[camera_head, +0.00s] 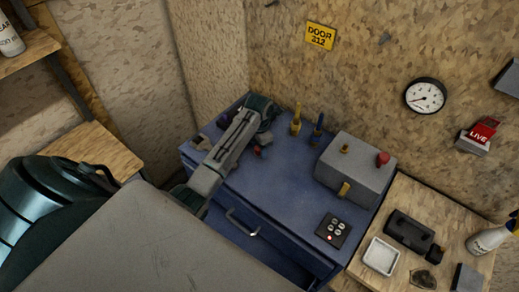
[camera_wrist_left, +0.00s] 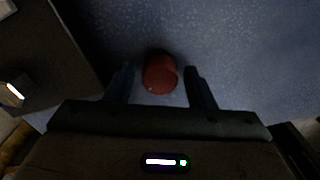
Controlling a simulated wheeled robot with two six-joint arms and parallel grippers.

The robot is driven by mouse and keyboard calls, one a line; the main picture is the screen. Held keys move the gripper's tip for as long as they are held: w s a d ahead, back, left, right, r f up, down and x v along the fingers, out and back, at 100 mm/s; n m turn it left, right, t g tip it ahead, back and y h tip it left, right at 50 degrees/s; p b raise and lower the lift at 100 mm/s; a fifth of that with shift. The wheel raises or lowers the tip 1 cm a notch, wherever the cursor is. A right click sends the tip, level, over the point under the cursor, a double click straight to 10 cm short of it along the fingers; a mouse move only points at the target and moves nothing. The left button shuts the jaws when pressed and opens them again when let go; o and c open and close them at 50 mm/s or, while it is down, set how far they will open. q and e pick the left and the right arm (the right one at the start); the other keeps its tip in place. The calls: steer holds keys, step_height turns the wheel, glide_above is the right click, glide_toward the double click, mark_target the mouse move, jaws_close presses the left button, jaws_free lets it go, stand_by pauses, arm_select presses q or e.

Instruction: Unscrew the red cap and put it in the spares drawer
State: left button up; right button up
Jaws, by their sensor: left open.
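In the left wrist view the round red cap (camera_wrist_left: 160,72) stands between the two fingers of my left gripper (camera_wrist_left: 164,84). The fingers are apart, with a gap on each side of the cap. In the head view my left gripper (camera_head: 262,146) is at the back left of the blue cabinet's top. A small bit of red shows beside it; the arm hides most of what is there. The blue cabinet (camera_head: 290,185) has a metal handle (camera_head: 241,226) on its front; I cannot tell whether this is the spares drawer. My right gripper is out of view.
A grey box (camera_head: 350,172) with a red knob (camera_head: 383,158) stands on the cabinet's right side. A yellow-handled tool (camera_head: 296,120) and a blue-handled one (camera_head: 318,128) stand behind. A dark button panel (camera_head: 333,230) lies in front. A wooden bench with a white tray (camera_head: 381,256) adjoins right.

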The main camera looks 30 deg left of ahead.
arm_select(q)
steer(key=m, duration=0.4)
steer(key=shift+m, duration=0.3)
steer(key=m, duration=1.5)
